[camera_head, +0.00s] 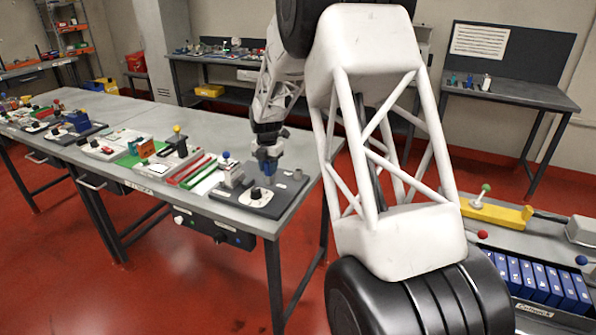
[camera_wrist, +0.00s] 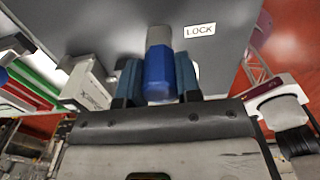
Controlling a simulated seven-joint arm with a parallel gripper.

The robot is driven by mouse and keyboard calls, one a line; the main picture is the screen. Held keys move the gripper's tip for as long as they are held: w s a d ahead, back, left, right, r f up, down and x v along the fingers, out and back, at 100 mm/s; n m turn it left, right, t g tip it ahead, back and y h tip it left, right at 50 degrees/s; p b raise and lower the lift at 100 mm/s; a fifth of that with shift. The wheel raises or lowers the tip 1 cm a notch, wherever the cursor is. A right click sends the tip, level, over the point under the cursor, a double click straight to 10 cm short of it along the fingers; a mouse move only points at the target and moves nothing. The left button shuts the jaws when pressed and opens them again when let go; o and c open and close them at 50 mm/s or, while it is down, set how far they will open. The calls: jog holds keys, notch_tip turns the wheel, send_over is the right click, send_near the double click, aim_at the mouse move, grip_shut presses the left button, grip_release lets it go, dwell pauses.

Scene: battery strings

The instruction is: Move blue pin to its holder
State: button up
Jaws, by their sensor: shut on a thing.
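The blue pin (camera_wrist: 158,75) sits between the two fingers of my gripper (camera_wrist: 158,82) in the wrist view. My gripper is shut on it. The pin's grey end points at a dark grey board, near a white label reading LOCK (camera_wrist: 200,30). I cannot tell whether the pin's end touches the board or sits in a hole. In the head view my gripper (camera_head: 268,162) is low over the board (camera_head: 285,190) at the table's right end. The holder cannot be made out for certain.
A grey block with a blue-knobbed lever (camera_head: 227,157) stands left of my gripper, and a black knob (camera_head: 257,193) is in front. Red and green strips (camera_head: 190,170) lie further left. A rack of blue batteries (camera_head: 540,280) is at lower right.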

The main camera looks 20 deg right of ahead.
jog(key=shift+r, duration=2.6)
dwell(0.9)
jog(key=shift+r, duration=2.3)
jog(key=d+m, duration=0.2)
jog(key=d, duration=0.8)
jog(key=shift+s+d+r, duration=0.3)
jog(key=shift+s+r, duration=0.05)
jog(key=shift+r, duration=0.05)
jog(key=shift+f, duration=2.9)
